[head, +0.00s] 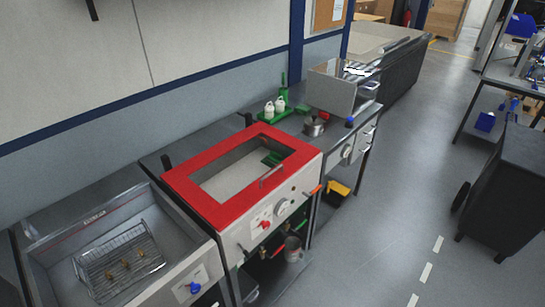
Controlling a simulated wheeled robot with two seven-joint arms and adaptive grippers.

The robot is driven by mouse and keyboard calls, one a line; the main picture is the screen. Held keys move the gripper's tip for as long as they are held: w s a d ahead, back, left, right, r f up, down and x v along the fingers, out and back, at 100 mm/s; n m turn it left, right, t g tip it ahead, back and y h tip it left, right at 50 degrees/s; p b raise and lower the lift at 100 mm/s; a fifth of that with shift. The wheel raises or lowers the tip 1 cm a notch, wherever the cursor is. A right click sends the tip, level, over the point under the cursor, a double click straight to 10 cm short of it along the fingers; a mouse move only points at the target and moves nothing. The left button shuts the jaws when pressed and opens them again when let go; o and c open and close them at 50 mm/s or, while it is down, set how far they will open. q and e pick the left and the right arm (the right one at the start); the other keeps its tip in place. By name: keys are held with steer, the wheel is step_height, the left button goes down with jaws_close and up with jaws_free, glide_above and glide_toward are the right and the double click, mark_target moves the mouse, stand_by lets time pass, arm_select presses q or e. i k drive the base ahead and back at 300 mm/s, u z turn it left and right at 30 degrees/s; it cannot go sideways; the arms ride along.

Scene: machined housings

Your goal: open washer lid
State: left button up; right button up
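The washer (240,238) stands in the middle of the head view, a grey-white cabinet with a dial and small red knobs on its front. Its lid (188,188) is a red frame around a large window, lying flat over the top, so it looks shut. A small metal bar handle (271,176) sits at the lid's front right edge. Something green shows through the window, but I cannot tell what it is. Neither of my grippers is in view.
Left of the washer is an open sink-like basin (205,251) holding a wire basket (118,263) with small brass-coloured parts. Right of it, a bench carries white bottles in a green holder (273,117) and a metal pot (314,126). A dark cart (508,190) stands at right; the floor between is clear.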

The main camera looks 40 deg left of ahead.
mark_target(219, 216)
steer(key=u, duration=0.65)
steer(key=i, duration=0.95)
steer(key=u, duration=0.95)
